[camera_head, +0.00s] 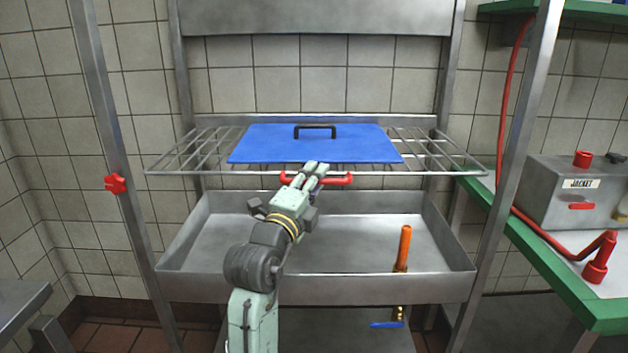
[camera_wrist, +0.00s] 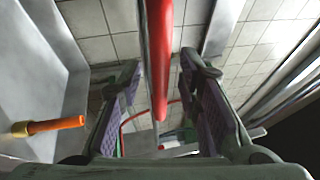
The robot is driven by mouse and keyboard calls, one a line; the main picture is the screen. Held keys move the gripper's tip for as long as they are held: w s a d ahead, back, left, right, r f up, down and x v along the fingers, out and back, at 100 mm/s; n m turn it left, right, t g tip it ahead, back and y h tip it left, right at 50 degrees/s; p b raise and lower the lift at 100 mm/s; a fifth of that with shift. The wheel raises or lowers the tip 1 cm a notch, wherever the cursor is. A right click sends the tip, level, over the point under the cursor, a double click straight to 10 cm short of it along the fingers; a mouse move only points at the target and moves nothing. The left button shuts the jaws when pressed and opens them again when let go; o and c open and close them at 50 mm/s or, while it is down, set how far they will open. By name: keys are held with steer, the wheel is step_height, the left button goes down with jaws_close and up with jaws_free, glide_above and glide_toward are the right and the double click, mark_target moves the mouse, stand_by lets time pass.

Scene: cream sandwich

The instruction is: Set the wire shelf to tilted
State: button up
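The wire shelf (camera_head: 440,157) spans the metal frame above a deep basin and looks roughly level. A blue board (camera_head: 270,147) with a black handle (camera_head: 315,127) lies on it. A red bar handle (camera_head: 338,180) is at the middle of the shelf's front edge. My gripper (camera_head: 316,172) is at this handle, its fingers partly covering it. In the wrist view, the red bar (camera_wrist: 159,60) runs between the two fingers of my gripper (camera_wrist: 158,85). The fingers are open, with a visible gap on each side of the bar.
Below the shelf is a metal basin (camera_head: 210,235) with an upright orange handle (camera_head: 403,248), also in the wrist view (camera_wrist: 50,126). A red knob (camera_head: 116,184) is on the left post. At right, a green-edged counter (camera_head: 540,262) holds a box labelled JACKET (camera_head: 550,200).

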steer(key=shift+c, duration=0.2)
jaws_close()
stand_by(0.6)
